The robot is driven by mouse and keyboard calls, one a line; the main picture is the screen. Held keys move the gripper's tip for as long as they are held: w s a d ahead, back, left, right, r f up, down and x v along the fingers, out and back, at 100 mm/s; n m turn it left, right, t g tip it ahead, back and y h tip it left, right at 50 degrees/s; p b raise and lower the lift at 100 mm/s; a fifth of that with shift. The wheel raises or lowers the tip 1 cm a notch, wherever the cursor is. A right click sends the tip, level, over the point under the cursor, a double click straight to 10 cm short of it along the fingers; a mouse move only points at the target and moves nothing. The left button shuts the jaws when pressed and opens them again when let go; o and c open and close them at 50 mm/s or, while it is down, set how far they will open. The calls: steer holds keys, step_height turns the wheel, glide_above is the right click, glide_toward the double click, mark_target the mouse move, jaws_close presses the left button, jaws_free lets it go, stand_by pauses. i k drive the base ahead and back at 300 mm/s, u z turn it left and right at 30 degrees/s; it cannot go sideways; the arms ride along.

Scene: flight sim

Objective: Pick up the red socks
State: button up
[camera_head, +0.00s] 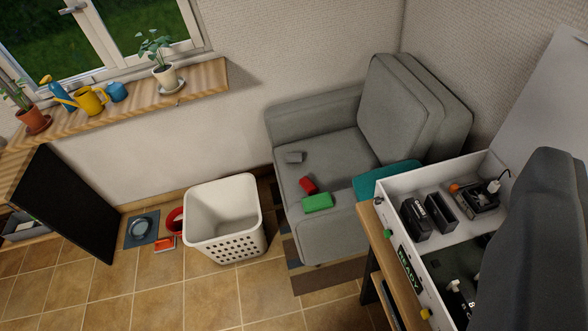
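A small folded red item (307,184), which looks like the red socks, lies on the seat of the grey armchair (322,152).
A white basket (222,222) stands on the tiled floor left of the armchair. A white-walled tray of devices (455,164) and a large dark grey shape (536,245) fill the right side. Tiles in front are clear.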

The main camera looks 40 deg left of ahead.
mark_target(310, 186)
steer(key=u, duration=0.5)
steer(key=i, duration=1.2)
steer(key=u, duration=1.35)
steer(key=i, duration=0.65)
steer(key=u, duration=0.2)
